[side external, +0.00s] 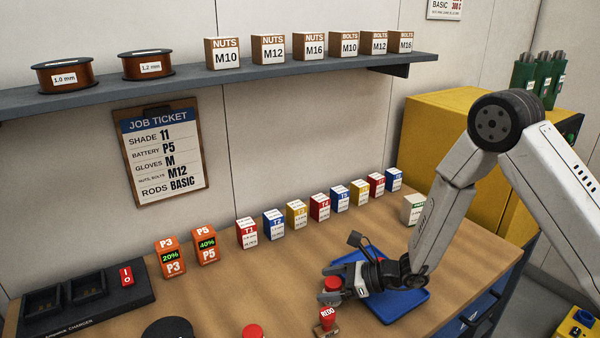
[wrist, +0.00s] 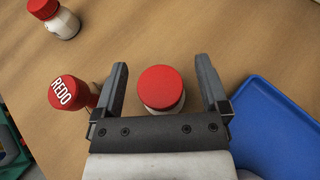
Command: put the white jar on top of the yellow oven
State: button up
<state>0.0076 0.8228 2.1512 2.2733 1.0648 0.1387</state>
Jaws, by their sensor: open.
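A white jar with a red lid (wrist: 162,88) stands between the fingers of my gripper (wrist: 163,70), with a gap on each side in the wrist view. In the side view its red lid (side external: 333,284) shows at my gripper (side external: 329,280), which is open and low over the bench. A second white jar with a red lid (wrist: 55,18) stands apart at the top left of the wrist view; its lid (side external: 253,331) shows at the bottom of the side view. The yellow oven (side external: 437,135) stands at the right behind my arm, which hides part of it.
Green rod holders (side external: 539,80) stand on the oven's top. A red REDO stamp (wrist: 68,92) stands just left of my gripper. A blue tray (wrist: 275,125) lies to the right. A row of small boxes (side external: 297,214) stands along the wall, below a shelf (side external: 200,78).

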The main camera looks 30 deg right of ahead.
aim_at(326, 280)
jog(key=shift+w+a+f, duration=0.2)
jog(key=shift+w+a, duration=0.15)
jog(key=shift+c, duration=0.2)
grip_shut()
jog(key=shift+r, duration=0.1)
jog(key=shift+r, duration=4.9)
